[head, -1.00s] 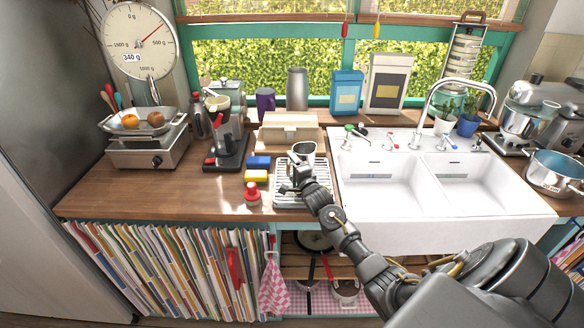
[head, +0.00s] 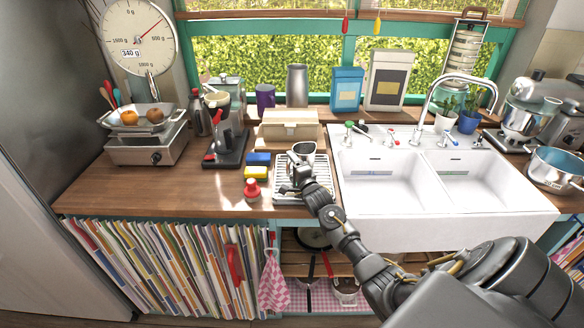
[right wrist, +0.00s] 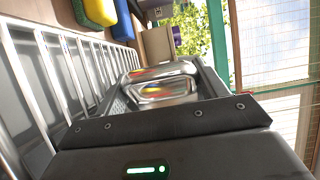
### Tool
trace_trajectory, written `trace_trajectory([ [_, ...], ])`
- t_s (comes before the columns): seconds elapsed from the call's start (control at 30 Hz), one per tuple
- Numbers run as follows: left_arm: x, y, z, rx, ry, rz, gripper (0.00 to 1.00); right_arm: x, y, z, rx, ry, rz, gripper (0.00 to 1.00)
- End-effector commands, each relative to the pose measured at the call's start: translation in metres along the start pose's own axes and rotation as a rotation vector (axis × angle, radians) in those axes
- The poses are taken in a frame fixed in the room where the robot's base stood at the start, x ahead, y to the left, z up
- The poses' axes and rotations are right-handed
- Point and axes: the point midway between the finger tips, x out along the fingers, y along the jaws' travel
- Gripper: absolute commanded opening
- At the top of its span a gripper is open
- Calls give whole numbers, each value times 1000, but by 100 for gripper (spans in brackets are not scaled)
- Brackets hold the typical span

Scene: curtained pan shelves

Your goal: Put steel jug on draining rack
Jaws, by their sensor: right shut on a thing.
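The steel jug (head: 304,149) is a small shiny metal vessel over the back part of the draining rack in the head view. My right gripper (head: 301,168) is shut on the jug from the near side. I cannot tell whether the jug touches the rack. My left gripper is not in view.
A blue sponge (head: 259,158), a yellow sponge (head: 256,173) and a red-topped item (head: 252,190) stand close left of the rack. A cream bread box (head: 290,127) is behind it. The white double sink (head: 380,185) is right.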

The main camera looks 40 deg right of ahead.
Motion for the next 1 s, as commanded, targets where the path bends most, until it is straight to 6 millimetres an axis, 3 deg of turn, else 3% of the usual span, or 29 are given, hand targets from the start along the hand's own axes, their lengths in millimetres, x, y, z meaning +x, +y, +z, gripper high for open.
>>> trace_trajectory([
  [0.1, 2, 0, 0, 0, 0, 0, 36, 0, 1, 0, 0, 0, -2, 22],
  [0.13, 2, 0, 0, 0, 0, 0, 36, 0, 1, 0, 0, 0, -3, 73],
  [0.3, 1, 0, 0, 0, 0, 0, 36, 0, 1, 0, 0, 0, -1, 95],
  [0.77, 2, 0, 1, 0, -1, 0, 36, -2, 8, 1, 1, -1, 10, 97],
  [1.0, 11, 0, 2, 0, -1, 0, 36, -31, 10, 1, 0, -1, 10, 97],
])
